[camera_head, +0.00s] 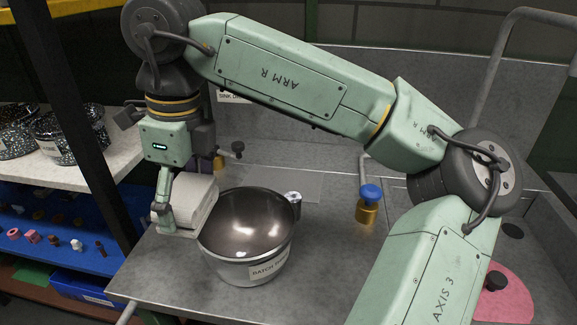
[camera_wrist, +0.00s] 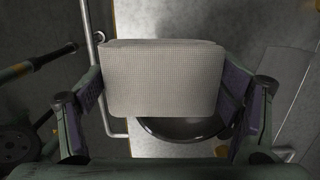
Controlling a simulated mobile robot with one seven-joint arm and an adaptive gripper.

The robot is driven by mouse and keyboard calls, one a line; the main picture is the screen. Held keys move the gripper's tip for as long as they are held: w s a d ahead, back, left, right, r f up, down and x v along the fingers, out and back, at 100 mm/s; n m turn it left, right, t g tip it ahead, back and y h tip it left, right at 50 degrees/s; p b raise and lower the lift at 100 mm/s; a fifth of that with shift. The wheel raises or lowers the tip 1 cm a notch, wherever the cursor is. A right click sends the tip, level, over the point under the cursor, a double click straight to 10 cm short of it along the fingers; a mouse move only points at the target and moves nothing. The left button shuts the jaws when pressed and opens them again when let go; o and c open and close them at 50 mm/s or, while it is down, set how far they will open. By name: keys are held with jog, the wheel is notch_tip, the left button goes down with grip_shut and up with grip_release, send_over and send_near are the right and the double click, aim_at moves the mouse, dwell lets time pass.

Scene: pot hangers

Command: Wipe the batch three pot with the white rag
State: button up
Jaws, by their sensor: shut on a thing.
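My gripper (camera_wrist: 163,95) is shut on the white rag (camera_wrist: 163,75), a thick folded pad with a woven texture held between both fingers. In the head view the rag (camera_head: 187,204) is beside the left rim of the pot, low over the metal counter; I cannot tell whether it touches the pot. The pot (camera_head: 246,232) is a dark-lined metal bowl standing upright, with a label on its front that starts "BATCH"; the rest is hard to read. In the wrist view the pot (camera_wrist: 185,128) shows below the rag and is partly hidden by it.
The metal counter (camera_head: 170,268) is clear in front of the pot. A blue-topped brass valve (camera_head: 369,203) stands right of it. Speckled pots (camera_head: 55,138) sit on a shelf at left, above a blue shelf (camera_head: 80,261) with small items. A pink round thing (camera_head: 505,297) lies at lower right.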

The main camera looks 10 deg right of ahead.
jog(key=shift+r+p, duration=1.1)
jog(key=shift+r, duration=0.75)
jog(key=shift+r, duration=0.1)
jog(key=shift+r+p, duration=0.95)
jog(key=shift+r, duration=1.95)
